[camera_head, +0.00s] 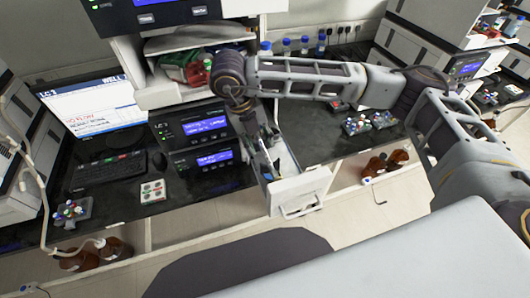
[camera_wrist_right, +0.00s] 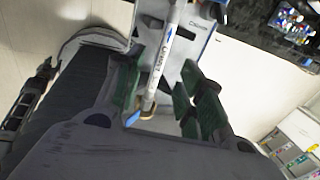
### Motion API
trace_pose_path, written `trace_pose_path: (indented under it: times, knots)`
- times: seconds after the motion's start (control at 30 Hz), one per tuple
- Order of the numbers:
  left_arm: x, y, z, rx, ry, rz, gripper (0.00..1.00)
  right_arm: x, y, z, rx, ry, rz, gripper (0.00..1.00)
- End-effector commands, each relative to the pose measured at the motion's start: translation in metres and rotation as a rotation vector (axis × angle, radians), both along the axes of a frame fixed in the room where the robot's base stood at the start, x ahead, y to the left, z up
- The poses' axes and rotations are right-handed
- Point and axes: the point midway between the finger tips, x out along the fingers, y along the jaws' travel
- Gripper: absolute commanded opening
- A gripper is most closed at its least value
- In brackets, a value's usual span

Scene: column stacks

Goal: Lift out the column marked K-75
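A slim white column (camera_wrist_right: 165,62) with dark lettering, a brass-coloured end and a blue tip shows in the right wrist view; I cannot read its marking. My right gripper (camera_wrist_right: 160,98) is open, with green-padded fingers either side of the column's lower end and gaps visible between. In the head view my right gripper (camera_head: 266,140) reaches down into an open, pulled-out white column drawer (camera_head: 300,190). The drawer's inside is partly hidden by the gripper. My left gripper is not in view.
Instrument modules with blue screens (camera_head: 205,125) stand left of the drawer. A monitor (camera_head: 92,105) and keyboard (camera_head: 105,170) are further left. Racks of coloured-cap vials (camera_head: 368,122) sit on the dark bench to the right. Brown bottles (camera_head: 385,165) stand below.

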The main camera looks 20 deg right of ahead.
Motion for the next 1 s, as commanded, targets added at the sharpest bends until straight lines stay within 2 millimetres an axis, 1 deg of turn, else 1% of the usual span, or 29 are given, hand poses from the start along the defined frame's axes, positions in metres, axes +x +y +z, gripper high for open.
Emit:
trace_pose_path:
  times: [0.17, 0.3, 0.5, 0.63, 1.0]
  knots:
    - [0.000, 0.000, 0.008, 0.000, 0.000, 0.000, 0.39, -0.002, -0.004, -0.011, -0.001, 0.003, 0.000, 0.39]
    - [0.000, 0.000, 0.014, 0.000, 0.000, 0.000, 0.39, -0.003, -0.007, -0.024, -0.002, 0.003, -0.001, 0.39]
    - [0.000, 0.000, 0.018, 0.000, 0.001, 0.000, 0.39, -0.003, -0.012, -0.042, -0.001, 0.002, -0.001, 0.39]
    - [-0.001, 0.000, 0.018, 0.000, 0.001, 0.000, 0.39, -0.002, -0.013, -0.047, -0.001, 0.001, 0.000, 0.39]
    - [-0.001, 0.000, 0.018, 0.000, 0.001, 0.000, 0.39, -0.002, -0.013, -0.047, 0.000, 0.001, 0.000, 0.39]
